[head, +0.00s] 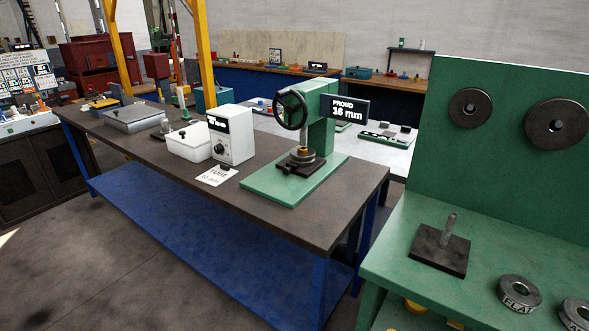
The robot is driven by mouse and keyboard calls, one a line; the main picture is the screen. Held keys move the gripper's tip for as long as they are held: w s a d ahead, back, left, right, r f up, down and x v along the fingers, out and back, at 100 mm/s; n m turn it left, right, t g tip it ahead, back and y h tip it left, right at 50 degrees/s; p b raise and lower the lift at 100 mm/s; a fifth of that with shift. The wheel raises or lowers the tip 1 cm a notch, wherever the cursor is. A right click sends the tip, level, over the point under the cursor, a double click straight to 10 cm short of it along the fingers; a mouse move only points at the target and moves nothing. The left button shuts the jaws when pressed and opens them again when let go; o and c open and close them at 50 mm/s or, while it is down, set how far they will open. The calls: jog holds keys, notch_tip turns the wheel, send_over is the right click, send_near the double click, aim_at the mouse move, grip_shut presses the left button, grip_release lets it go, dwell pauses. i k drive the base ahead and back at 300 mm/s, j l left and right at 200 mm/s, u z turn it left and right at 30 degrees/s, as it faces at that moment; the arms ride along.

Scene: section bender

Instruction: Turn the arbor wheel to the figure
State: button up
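The arbor wheel (291,110) is a black spoked handwheel on the left side of a green arbor press (320,128). The press stands on a green base plate (265,184) near the right end of a dark-topped table. Under its ram is a brass-coloured piece above a dark round stack (302,158). A black sign (346,109) on the press reads "PROUD 16 mm". A white card (216,176) on the table reads "TUBE" with a smaller line that I cannot read surely. My gripper is not in view.
Left of the press stand a white box with a dial (232,147) and a white lidded bin (189,143). A green bench (400,240) at right holds a peg on a dark plate (440,249) and a ring marked "FLAT" (519,294). Clear floor lies in front.

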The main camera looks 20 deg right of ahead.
aim_at(290, 109)
jog(key=i+j+u, duration=0.2)
jog(key=i, duration=1.4)
jog(key=l, duration=0.1)
